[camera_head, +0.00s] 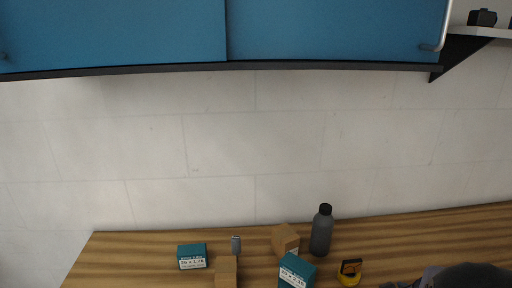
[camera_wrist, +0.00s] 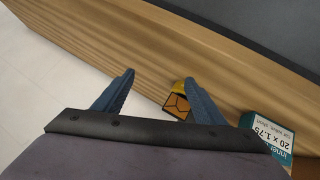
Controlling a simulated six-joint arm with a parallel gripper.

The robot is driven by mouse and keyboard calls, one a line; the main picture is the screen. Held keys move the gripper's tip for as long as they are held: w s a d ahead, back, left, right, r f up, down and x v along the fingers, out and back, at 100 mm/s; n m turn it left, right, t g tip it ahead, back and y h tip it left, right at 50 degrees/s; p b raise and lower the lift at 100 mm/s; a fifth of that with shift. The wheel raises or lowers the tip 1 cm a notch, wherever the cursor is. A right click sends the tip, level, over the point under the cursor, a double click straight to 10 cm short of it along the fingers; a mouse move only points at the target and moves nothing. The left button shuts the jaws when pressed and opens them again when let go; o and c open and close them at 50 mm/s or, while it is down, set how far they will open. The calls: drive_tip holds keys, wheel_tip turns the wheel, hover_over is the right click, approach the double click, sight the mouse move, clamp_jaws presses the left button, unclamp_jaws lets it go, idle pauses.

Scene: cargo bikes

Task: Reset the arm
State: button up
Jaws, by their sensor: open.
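My gripper (camera_wrist: 157,84) shows in the wrist view with its two blue fingers spread apart and nothing between them. It is over the wooden worktop (camera_wrist: 130,43), close to its edge. In the head view a dark part of my arm (camera_head: 465,277) shows at the bottom right corner, and the fingers are out of view there. The right finger partly hides a yellow and black object (camera_wrist: 177,104); I cannot tell whether they touch. That object also shows in the head view (camera_head: 349,272).
On the worktop (camera_head: 130,243) stand a dark bottle (camera_head: 321,234), two teal boxes (camera_head: 192,256) (camera_head: 296,271), two brown boxes (camera_head: 286,240) (camera_head: 226,271) and a small grey item (camera_head: 236,245). A blue cabinet (camera_head: 330,30) and a shelf (camera_head: 490,32) hang above. The worktop's left end is clear.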

drive_tip(key=s+a+f+g+y, duration=0.1)
drive_tip(key=s+a+g, duration=0.1)
drive_tip(key=s+a, duration=0.2)
drive_tip(key=s+a+f+g+y, duration=0.1)
drive_tip(key=s+a+g+y, duration=0.1)
drive_tip(key=a, duration=0.9)
drive_tip(key=s+a+f+m+g+y+b, duration=0.1)
drive_tip(key=s+a+g, duration=0.3)
drive_tip(key=s+a, duration=0.3)
drive_tip(key=shift+a+f, duration=0.3)
drive_tip(key=shift+a, duration=0.25)
